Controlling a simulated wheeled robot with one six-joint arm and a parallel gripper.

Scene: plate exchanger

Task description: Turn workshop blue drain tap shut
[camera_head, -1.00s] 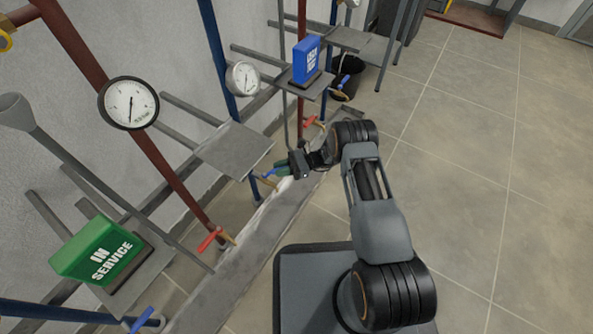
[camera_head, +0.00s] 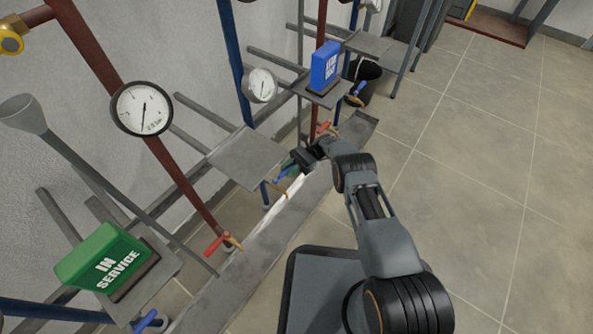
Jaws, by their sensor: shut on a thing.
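A blue-handled tap (camera_head: 283,174) sits low on the blue pipe in the middle, above the pale channel along the wall. My gripper (camera_head: 291,164) is at this tap, reaching in from the right, and is shut on its blue handle. A small green patch shows at the fingers. The fingers partly hide the handle, so its exact angle is hard to tell. Another blue tap (camera_head: 147,320) is at the lower left, and one more (camera_head: 359,89) is at the back by the black bucket.
Red taps (camera_head: 217,243) and (camera_head: 324,129) stand on either side. A green IN SERVICE sign (camera_head: 103,258), a blue sign (camera_head: 325,66), shelves (camera_head: 247,157) and dial gauges (camera_head: 142,108) crowd the wall. The tiled floor (camera_head: 470,190) at the right is clear.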

